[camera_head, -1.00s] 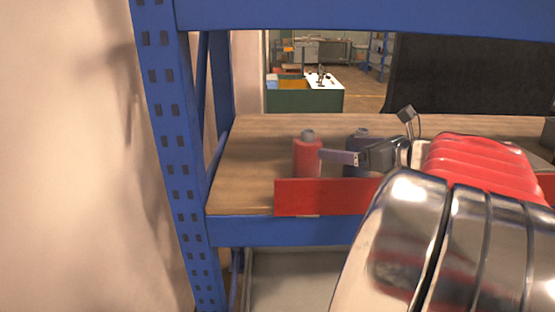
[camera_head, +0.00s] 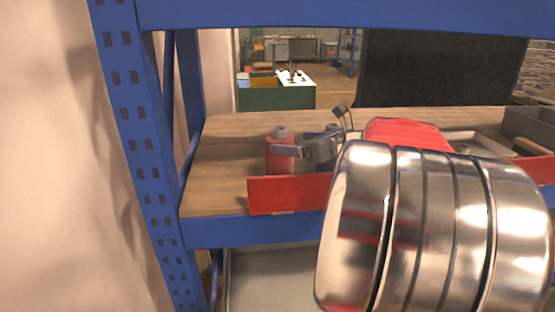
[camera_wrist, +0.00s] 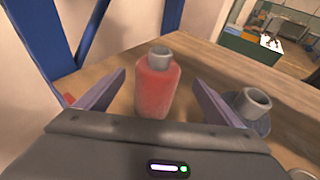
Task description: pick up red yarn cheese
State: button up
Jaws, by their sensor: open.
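The red yarn cheese (camera_head: 280,167) is an upright red bobbin with a grey top, standing on the wooden shelf (camera_head: 223,165) at left. In the wrist view the red yarn cheese (camera_wrist: 154,92) stands between the two fingers, with gaps visible on both sides. My gripper (camera_wrist: 160,80) is open and holds nothing. Contact cannot be told.
A dark blue bobbin (camera_wrist: 245,108) stands close by on the right, near the right finger. A red board (camera_head: 285,195) runs along the shelf's front edge. A blue upright (camera_head: 130,140) borders the left. A grey bin (camera_head: 530,128) is at far right.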

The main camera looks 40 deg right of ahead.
aim_at(289, 142)
jog(key=x, duration=0.5)
jog(key=shift+a, duration=0.25)
jog(key=c, duration=1.8)
notch_tip(289, 142, up, 10)
dwell(0.7)
